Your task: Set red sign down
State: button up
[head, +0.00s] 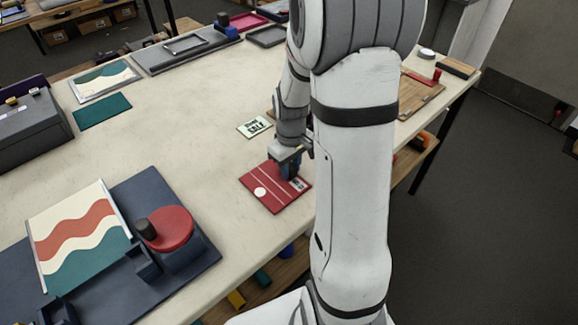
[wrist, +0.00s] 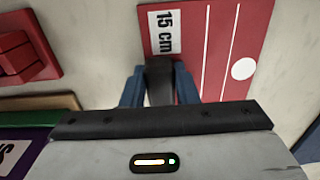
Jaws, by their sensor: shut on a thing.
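The red sign (head: 262,180) is a flat red board with thin white lines, a white disc and a white label. In the wrist view the sign (wrist: 215,60) shows its label reading "15 cm". My gripper (head: 289,170) is over the sign's right part, pointing down. In the wrist view its blue fingers (wrist: 160,88) are shut on a dark grey piece at the sign's edge. The sign looks level and close to the cream worktop (head: 195,120). I cannot tell whether it touches; the fingertips are partly hidden.
A small printed card (head: 254,127) lies just behind the sign. At the front left, a navy board (head: 195,262) carries a striped print (head: 80,235) and a red round piece (head: 172,228). The worktop left of the sign is bare. A red block (wrist: 25,55) shows in the wrist view.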

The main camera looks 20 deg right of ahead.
jog(key=o, duration=1)
jog(key=shift+o, duration=0.2)
notch_tip(320, 180, up, 12)
jog(key=s+a+r+m+t, duration=0.3)
jog(key=s+a, duration=0.6)
jog(key=s, duration=0.5)
jog(key=shift+s+r+m, duration=0.15)
jog(key=shift+r+m, duration=0.15)
jog(key=shift+r, duration=0.15)
jog(key=shift+d, duration=0.1)
